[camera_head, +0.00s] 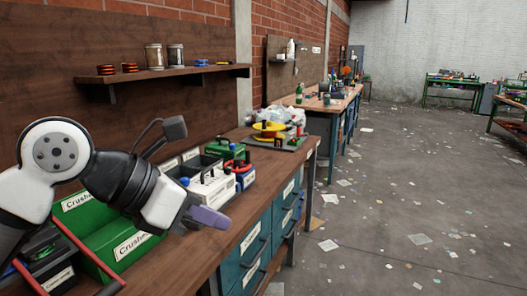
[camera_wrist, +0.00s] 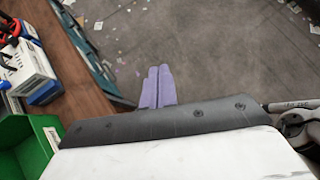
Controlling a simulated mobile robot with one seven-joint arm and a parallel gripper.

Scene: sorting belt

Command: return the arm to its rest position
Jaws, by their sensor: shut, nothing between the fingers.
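My arm is white and black and reaches in from the left of the head view. My gripper (camera_head: 212,221) has purple fingers and hangs over the front edge of the wooden workbench (camera_head: 182,262). In the wrist view the two purple fingers of the gripper (camera_wrist: 157,88) lie side by side with no gap. They are shut and hold nothing. Below them in that view is the grey floor (camera_wrist: 215,55).
A white box (camera_head: 212,187) stands just behind the gripper. A wall shelf (camera_head: 165,72) holds small items. The floor to the right is open, with scattered paper.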

